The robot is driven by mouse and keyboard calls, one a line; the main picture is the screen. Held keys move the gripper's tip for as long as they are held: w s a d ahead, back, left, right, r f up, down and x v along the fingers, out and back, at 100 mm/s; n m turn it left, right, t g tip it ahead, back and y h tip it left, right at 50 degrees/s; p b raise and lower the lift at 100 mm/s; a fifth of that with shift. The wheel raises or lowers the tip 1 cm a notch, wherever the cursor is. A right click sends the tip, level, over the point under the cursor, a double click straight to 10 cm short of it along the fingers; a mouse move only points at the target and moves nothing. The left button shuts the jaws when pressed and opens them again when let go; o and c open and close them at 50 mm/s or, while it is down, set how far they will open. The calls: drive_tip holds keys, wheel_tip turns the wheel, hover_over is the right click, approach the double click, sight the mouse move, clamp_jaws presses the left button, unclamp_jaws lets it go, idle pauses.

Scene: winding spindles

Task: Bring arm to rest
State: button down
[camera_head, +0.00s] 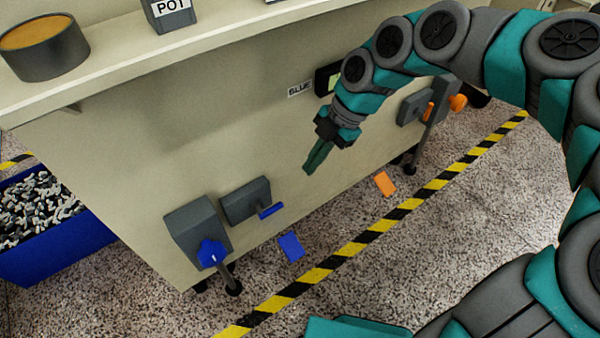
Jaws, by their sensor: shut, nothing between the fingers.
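My arm reaches in from the right of the head view, teal and grey. My gripper (316,157) hangs in front of the cream machine panel (150,140), pointing down and a little left. Its fingers are together with nothing between them. It is apart from the blue and orange parts below and beside it. A small display behind my wrist is partly hidden by the arm.
A dark box with a blue knob (211,253) and a grey box with a blue lever (271,210) are low on the panel. Orange knobs (458,102) are at right. A blue bin (45,235) stands left. Striped tape (350,248) crosses the floor.

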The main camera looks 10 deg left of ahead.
drive_tip(key=shift+w+d+r, duration=0.2)
drive_tip(key=shift+d+r, duration=0.05)
idle(0.4)
drive_tip(key=s+d+r+m+t+h+p, duration=0.1)
drive_tip(key=s+d+r+m, duration=0.25)
drive_tip(key=d+m, duration=0.2)
drive_tip(key=s+d+r+m+h, duration=0.1)
drive_tip(key=s+d+r+m, duration=0.1)
drive_tip(key=s+d+m, duration=0.35)
drive_tip(key=s+d+f+m+h+p, duration=0.1)
drive_tip(key=s+d+f+m+h, duration=0.1)
drive_tip(key=s+d+m, duration=1)
drive_tip(key=m, duration=0.6)
drive_tip(key=shift+s, duration=0.35)
drive_tip(key=shift+a, duration=0.15)
